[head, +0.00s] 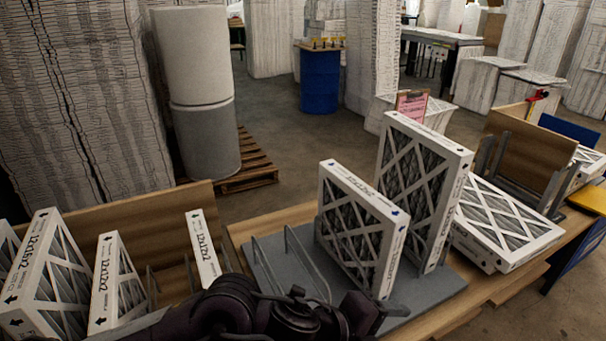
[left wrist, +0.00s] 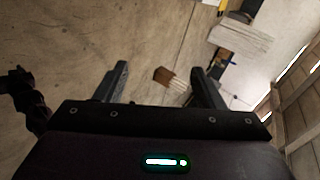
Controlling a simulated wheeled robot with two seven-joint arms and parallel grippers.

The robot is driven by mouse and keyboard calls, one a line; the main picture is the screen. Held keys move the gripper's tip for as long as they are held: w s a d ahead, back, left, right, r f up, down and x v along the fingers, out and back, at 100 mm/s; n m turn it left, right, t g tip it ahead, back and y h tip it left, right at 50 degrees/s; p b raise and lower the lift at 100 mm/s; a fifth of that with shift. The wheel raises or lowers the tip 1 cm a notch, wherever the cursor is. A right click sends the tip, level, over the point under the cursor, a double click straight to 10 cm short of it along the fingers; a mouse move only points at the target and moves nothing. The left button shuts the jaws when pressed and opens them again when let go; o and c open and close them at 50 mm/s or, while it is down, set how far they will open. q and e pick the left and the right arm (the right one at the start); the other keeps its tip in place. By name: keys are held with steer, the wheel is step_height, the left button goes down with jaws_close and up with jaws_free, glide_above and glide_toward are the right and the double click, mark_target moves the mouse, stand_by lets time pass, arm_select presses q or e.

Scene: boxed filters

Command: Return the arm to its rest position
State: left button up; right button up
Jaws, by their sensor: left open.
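My left gripper (left wrist: 163,80) shows in the left wrist view with its two fingers apart and nothing between them; the floor lies beyond. In the head view a dark arm of mine (head: 290,312) crosses the bottom edge in front of the grey rack, and no fingertips can be made out there. Two white-framed filters stand upright in the grey rack (head: 262,268): a shorter filter (head: 355,225) and a taller filter (head: 420,185) behind it to the right. My right gripper does not show.
More filters (head: 55,270) stand in a wooden bin (head: 110,232) at the left. Another filter (head: 505,222) lies flat on the table (head: 440,318) at the right. A wooden board with metal uprights (head: 528,150) stands behind it. Open floor (head: 300,150) lies beyond the table.

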arm_select(q)
steer(key=w+a+f+n+t+y, duration=0.1)
steer(key=w+a+n+t+y, duration=0.15)
steer(key=a+n, duration=0.55)
steer(key=w+a+n+t+y, duration=0.2)
steer(key=a+n+t+y, duration=0.1)
steer(key=a+n, duration=0.55)
steer(key=s+a+f+n+g+y, duration=0.55)
steer(key=s+a+f+n, duration=0.6)
steer(key=a, duration=0.45)
step_height(320, 180, down, 29)
steer(key=s+g, duration=0.2)
steer(key=s+a+f+g, duration=0.1)
steer(key=s+a+f, duration=0.2)
steer(key=s+f, duration=1.6)
steer(key=shift+s+a+f+m, duration=0.2)
steer(key=shift+s+f+m, duration=0.05)
steer(key=shift+f+m, duration=0.15)
